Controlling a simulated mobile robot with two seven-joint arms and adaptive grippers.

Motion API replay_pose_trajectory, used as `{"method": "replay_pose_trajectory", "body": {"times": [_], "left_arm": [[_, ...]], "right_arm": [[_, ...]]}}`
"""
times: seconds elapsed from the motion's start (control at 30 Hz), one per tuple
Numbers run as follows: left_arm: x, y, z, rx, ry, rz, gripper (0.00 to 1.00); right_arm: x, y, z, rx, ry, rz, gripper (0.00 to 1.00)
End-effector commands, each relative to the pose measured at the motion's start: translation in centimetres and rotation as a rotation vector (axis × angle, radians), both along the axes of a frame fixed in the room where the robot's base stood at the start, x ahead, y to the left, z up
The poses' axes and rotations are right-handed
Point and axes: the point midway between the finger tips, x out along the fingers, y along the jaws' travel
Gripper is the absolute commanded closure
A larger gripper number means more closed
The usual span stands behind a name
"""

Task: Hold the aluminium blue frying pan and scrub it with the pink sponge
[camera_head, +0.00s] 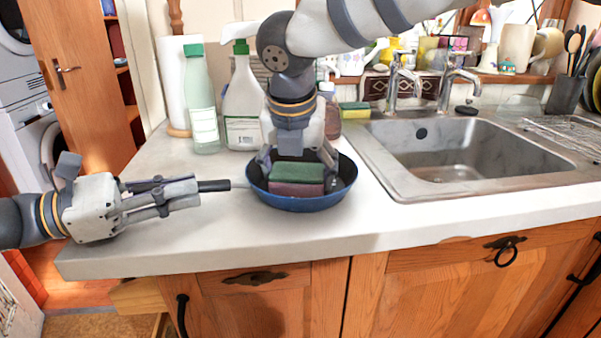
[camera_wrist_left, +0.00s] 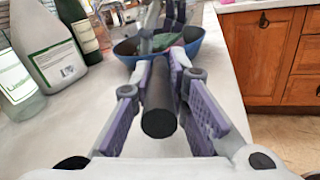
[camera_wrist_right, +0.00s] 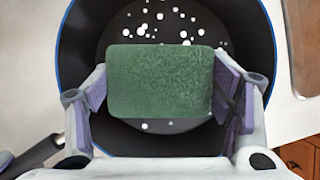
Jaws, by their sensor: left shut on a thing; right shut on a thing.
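The blue frying pan (camera_head: 303,203) sits on the white counter, its dark handle (camera_head: 214,185) pointing left. My left gripper (camera_head: 196,188) is shut on that handle; the handle also shows between its fingers in the left wrist view (camera_wrist_left: 160,112). The sponge (camera_head: 297,187), green on top and pink below, is inside the pan. My right gripper (camera_head: 298,160) comes down from above and is shut on the sponge's two ends. In the right wrist view the green face (camera_wrist_right: 160,80) hides the middle of the dark pan floor, which has several white spots (camera_wrist_right: 160,16).
A metal sink (camera_head: 470,160) with taps is set in the counter to the right. A green-capped bottle (camera_head: 201,105), a spray bottle (camera_head: 242,105) and a paper roll (camera_head: 173,75) stand behind the pan. Another sponge (camera_head: 355,110) lies near the sink. The counter's front strip is clear.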

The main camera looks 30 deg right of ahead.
Motion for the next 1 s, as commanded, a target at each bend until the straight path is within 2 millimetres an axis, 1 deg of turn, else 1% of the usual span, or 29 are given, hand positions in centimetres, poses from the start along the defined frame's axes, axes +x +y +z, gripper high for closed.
{"method": "replay_pose_trajectory", "body": {"times": [0.03,0.17,0.4,0.67,0.77,1.0], "left_arm": [[0.0,0.0,0.0,-0.001,0.0,-0.002,1.0],[-0.1,0.0,0.0,-0.001,0.0,-0.002,1.0],[-0.1,0.0,0.0,-0.002,0.0,-0.002,1.0],[-0.1,0.0,0.0,-0.001,0.0,-0.002,1.0],[-0.1,-0.1,0.0,-0.001,0.0,-0.002,1.0],[-0.1,-0.1,0.0,-0.001,0.0,-0.002,1.0]], "right_arm": [[0.3,0.0,-0.2,0.001,0.002,-0.001,0.48],[0.6,0.0,-0.2,0.001,0.001,0.0,0.48],[-0.5,0.0,0.0,-0.001,0.002,0.001,0.48],[-0.5,1.1,-0.1,0.001,0.002,0.0,0.48],[-0.5,0.7,0.0,0.003,0.002,0.001,0.48],[-0.5,-1.0,0.2,0.002,0.0,0.001,0.48]]}}
